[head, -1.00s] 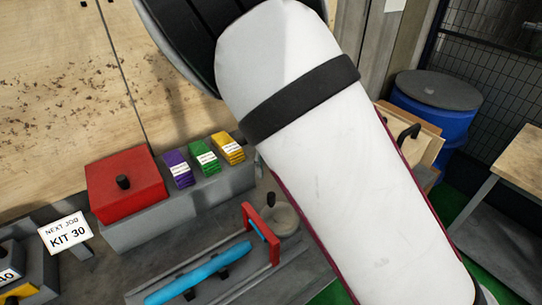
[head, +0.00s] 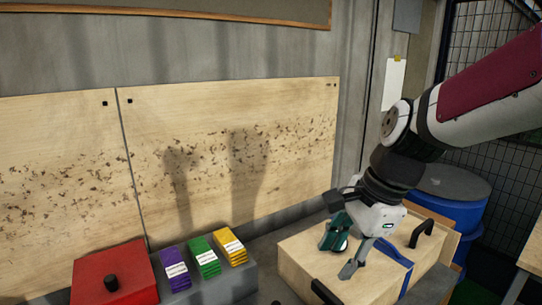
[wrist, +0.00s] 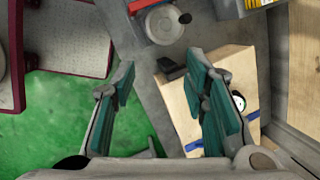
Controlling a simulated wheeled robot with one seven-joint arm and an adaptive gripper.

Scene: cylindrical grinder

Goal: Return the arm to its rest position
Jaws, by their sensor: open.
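My arm reaches in from the right in the head view, with its end pointing down. My gripper (head: 348,252) is above the light wooden box with black handles and a blue strap (head: 304,262). In the wrist view, my gripper (wrist: 165,95) has its two teal-padded fingers spread wide apart with nothing between them. The wooden box (wrist: 228,65) shows behind and beside the right finger there. In the head view I cannot tell whether the fingers touch the box.
A red box with a black knob (head: 90,283) and purple, green and yellow stacks (head: 203,257) stand at the lower left. Blue drums (head: 450,192) stand behind the wooden box at the right. The wooden wall panel (head: 240,150) is behind. Green floor (wrist: 60,110) shows in the wrist view.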

